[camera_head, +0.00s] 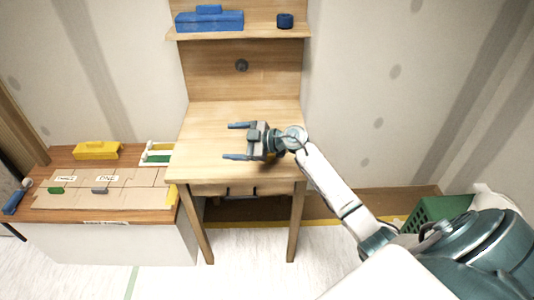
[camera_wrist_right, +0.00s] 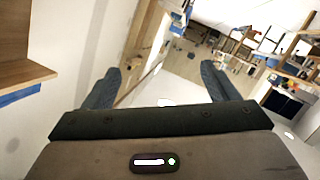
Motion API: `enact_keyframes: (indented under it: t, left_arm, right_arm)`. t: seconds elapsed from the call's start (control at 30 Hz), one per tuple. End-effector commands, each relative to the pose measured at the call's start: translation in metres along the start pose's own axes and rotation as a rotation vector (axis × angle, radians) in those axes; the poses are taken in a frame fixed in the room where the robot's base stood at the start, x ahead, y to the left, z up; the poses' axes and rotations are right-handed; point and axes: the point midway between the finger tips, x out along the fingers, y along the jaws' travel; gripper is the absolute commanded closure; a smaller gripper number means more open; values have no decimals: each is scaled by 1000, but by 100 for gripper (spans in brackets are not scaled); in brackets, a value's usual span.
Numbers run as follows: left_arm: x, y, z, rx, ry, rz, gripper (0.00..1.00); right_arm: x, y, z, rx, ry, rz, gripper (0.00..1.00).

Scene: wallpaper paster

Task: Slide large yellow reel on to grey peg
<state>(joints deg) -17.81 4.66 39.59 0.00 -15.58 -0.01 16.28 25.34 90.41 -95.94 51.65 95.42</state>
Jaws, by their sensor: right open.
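A dark grey round peg (camera_head: 241,65) sticks out of the wooden back panel above the desk. I see no large yellow reel in either view. My right gripper (camera_head: 236,141) is open and empty over the desk top, in front of and below the peg, with its fingers pointing left. In the right wrist view its two fingers (camera_wrist_right: 160,82) are spread with nothing between them. My left gripper is not in view.
The wooden desk (camera_head: 200,125) is bare. Its shelf (camera_head: 262,33) holds a blue case (camera_head: 210,21) and a dark blue roll (camera_head: 285,20). A low bench (camera_head: 95,216) at left carries a yellow case (camera_head: 97,150). A green crate (camera_head: 432,211) stands at right.

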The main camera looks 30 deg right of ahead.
Motion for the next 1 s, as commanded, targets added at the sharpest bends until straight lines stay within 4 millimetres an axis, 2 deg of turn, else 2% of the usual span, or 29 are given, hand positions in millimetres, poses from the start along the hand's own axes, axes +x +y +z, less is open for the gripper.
enact_keyframes:
  t: [0.03, 0.13, 0.23, 0.4, 0.5, 0.6, 0.83, 1.0]
  left_arm:
    - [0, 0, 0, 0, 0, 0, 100]
    - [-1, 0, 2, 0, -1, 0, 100]
    - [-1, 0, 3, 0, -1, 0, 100]
    - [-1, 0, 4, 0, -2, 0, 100]
    - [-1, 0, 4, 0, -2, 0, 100]
    - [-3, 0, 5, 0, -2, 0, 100]
    - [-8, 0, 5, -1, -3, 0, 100]
    - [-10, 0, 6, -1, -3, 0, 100]
  right_arm:
    - [-4, 11, 9, 10, -88, -74, 19]
    - [-22, 26, 36, 83, -309, -202, 19]
    - [-51, 43, 58, 180, -533, -268, 19]
    - [-96, 66, 77, 330, -815, -289, 19]
    - [-111, 72, 82, 382, -899, -285, 19]
    - [-111, 70, 89, 405, -931, -284, 19]
    - [-91, 56, 114, 406, -931, -285, 19]
    - [-84, 51, 124, 404, -931, -284, 19]
